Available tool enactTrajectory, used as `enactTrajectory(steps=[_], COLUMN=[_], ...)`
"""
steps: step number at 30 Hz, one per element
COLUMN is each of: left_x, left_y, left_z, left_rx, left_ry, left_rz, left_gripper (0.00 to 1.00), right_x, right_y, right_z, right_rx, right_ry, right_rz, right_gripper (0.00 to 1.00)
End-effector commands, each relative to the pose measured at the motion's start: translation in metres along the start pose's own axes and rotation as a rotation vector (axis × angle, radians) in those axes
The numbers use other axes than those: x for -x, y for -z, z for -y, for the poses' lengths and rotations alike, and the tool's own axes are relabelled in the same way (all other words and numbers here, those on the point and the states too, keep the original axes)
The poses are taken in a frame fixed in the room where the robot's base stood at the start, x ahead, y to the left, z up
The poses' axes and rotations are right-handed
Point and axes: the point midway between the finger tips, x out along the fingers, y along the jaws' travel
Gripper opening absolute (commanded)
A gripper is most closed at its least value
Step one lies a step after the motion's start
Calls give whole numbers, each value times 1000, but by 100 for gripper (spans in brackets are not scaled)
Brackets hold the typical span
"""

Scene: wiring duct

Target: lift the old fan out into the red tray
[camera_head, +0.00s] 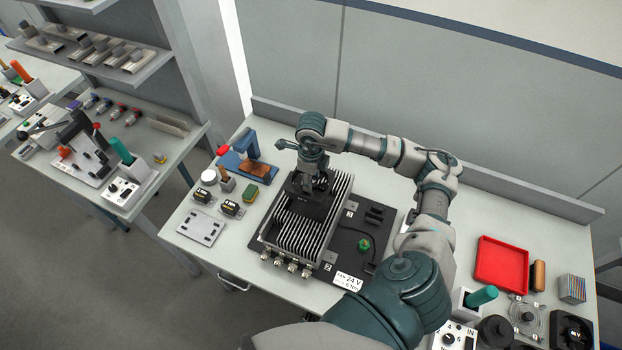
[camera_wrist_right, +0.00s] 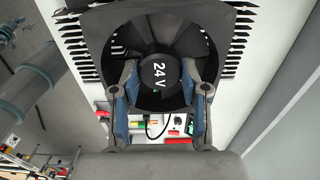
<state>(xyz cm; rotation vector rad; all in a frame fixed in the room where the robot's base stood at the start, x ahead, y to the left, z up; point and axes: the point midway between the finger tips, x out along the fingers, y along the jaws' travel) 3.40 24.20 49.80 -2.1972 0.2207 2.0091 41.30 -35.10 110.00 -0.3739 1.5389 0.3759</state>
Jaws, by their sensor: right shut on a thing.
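The old fan (camera_head: 310,207) is a dark square frame over the finned heat sink (camera_head: 292,232). In the right wrist view the fan (camera_wrist_right: 158,72) fills the upper middle, with "24 V" on its hub. My right gripper (camera_head: 314,184) is shut on the fan; its two blue-padded fingers (camera_wrist_right: 165,92) show in front of the fan's opening. I cannot tell whether the fan touches the heat sink or is just clear of it. The red tray (camera_head: 502,262) lies empty at the right of the bench. My left gripper is not in view.
A black base plate with a green part (camera_head: 364,245) lies right of the heat sink. A second black fan (camera_head: 571,331), a fan guard (camera_head: 527,316) and a teal-handled tool (camera_head: 481,297) are near the tray. A blue fixture (camera_head: 246,150) stands at the back left.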

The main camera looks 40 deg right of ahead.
Motion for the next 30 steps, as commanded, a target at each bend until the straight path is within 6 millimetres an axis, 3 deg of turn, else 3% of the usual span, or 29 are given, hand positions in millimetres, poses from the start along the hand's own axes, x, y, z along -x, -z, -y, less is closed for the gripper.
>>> enactTrajectory(steps=[30], left_x=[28], left_y=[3], left_z=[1], left_rx=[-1], left_ry=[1], left_rz=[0], left_gripper=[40], right_x=[47], right_y=[0], right_z=[0], right_rx=[0], right_ry=[1], right_rz=[1], right_gripper=[17])
